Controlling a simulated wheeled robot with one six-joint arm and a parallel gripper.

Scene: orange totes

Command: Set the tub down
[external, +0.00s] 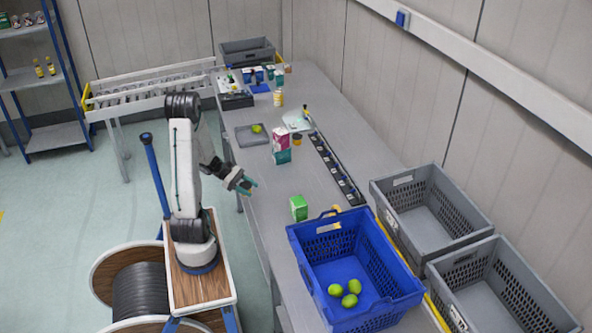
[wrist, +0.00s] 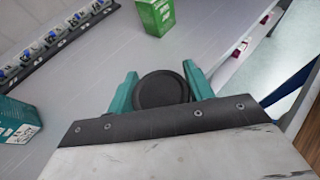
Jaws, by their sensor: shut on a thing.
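The tub (wrist: 162,91) shows in the wrist view as a round, dark lid seen from above, between the two teal fingers of my gripper (wrist: 160,80). The fingers are shut on its sides. The tub's body is hidden below the lid. In the external view my gripper (external: 248,186) is at the left long edge of the grey table (external: 262,215), left of the green box (external: 299,208). The tub cannot be made out there. I cannot tell whether its base touches anything.
The green box also shows in the wrist view (wrist: 155,14). A blue crate (external: 308,261) with green fruit stands at the table's near end. A pink box and teal box (external: 282,150) stand farther back. A dark strip of small parts (external: 334,169) runs along the table. Bare table lies between.

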